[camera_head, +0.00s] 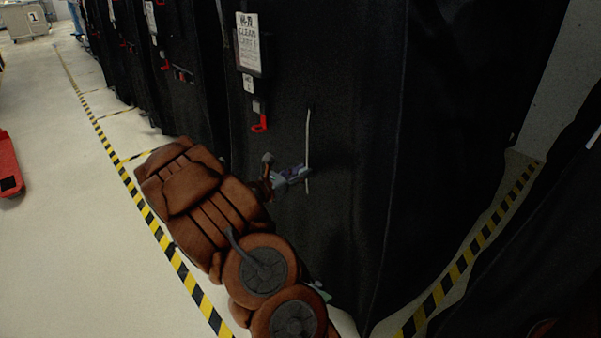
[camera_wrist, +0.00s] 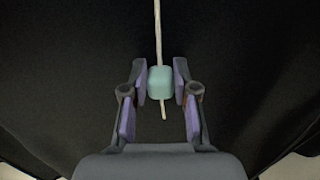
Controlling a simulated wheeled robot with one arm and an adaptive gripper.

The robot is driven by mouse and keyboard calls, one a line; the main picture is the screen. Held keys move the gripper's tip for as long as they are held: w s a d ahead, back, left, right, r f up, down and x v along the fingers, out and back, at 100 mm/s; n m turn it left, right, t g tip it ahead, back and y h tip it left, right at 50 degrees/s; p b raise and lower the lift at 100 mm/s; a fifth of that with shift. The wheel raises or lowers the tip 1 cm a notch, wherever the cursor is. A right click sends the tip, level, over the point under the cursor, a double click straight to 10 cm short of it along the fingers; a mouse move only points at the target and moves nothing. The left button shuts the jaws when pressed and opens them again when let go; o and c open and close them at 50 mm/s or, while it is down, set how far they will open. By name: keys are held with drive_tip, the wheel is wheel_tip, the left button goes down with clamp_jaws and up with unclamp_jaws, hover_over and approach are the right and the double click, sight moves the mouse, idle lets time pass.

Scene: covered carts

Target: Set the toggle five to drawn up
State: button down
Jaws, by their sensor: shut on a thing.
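A pale teal toggle (camera_wrist: 160,82) sits on a light cord (camera_wrist: 158,30) against the black cart cover in the wrist view. My gripper (camera_wrist: 160,84) has one finger on each side of the toggle and is shut on it. The cord runs up from the toggle, and a short end hangs below it. In the head view the cord (camera_head: 308,135) hangs down the front of the black cover (camera_head: 350,210). My gripper (camera_head: 305,174) reaches it from the left. The toggle is mostly hidden by the fingers there. No number on the toggle can be read.
A white sign (camera_head: 248,42) and a red hook-like part (camera_head: 259,123) hang on the cover, up and left of the cord. More black covered carts stand behind. Yellow-black floor tape (camera_head: 150,215) runs along the left, with open floor beyond it.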

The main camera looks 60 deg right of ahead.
sight(310, 134)
idle(0.4)
wheel_tip(310, 134, up, 11)
drive_tip(key=p, duration=0.9)
drive_tip(key=shift+r+p, duration=0.15)
drive_tip(key=shift+p, duration=0.2)
drive_tip(key=c, duration=0.9)
unclamp_jaws()
drive_tip(key=v, duration=1.2)
